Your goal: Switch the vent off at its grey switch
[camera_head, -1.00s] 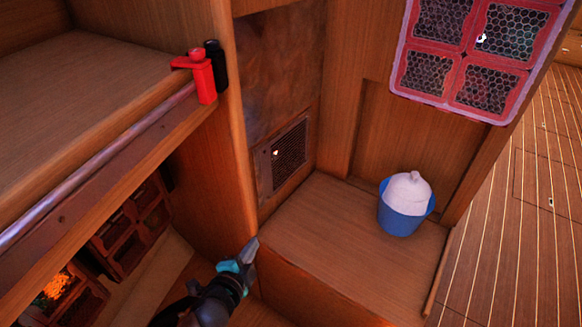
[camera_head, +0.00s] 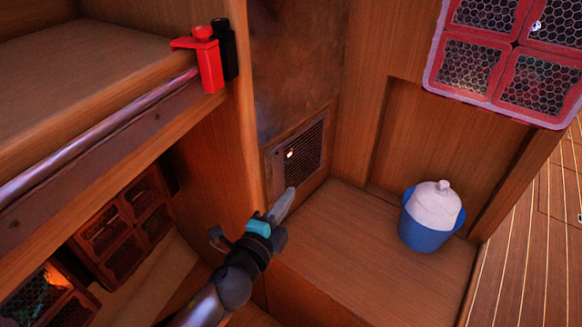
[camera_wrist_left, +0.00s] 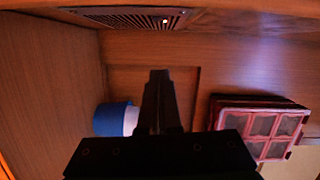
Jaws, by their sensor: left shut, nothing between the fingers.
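The vent (camera_head: 308,150) is a dark slatted grille in a brown frame, set low in the wooden wall. It also shows at the top edge of the wrist view (camera_wrist_left: 120,17). A small pale spot (camera_head: 290,154) sits on its left part; I cannot tell whether this is the grey switch, and no other switch stands out. My left gripper (camera_head: 288,198) is shut and empty, just below and in front of the vent, apart from it as far as I can see. In the left wrist view its dark fingers (camera_wrist_left: 158,85) point away from the camera. My right gripper is out of view.
A blue tub with a white lidded top (camera_head: 433,217) stands on the wooden ledge (camera_head: 365,250) to the right. A red and black fitting (camera_head: 207,60) is on the shelf edge at upper left. A red mesh panel (camera_head: 510,60) hangs at upper right.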

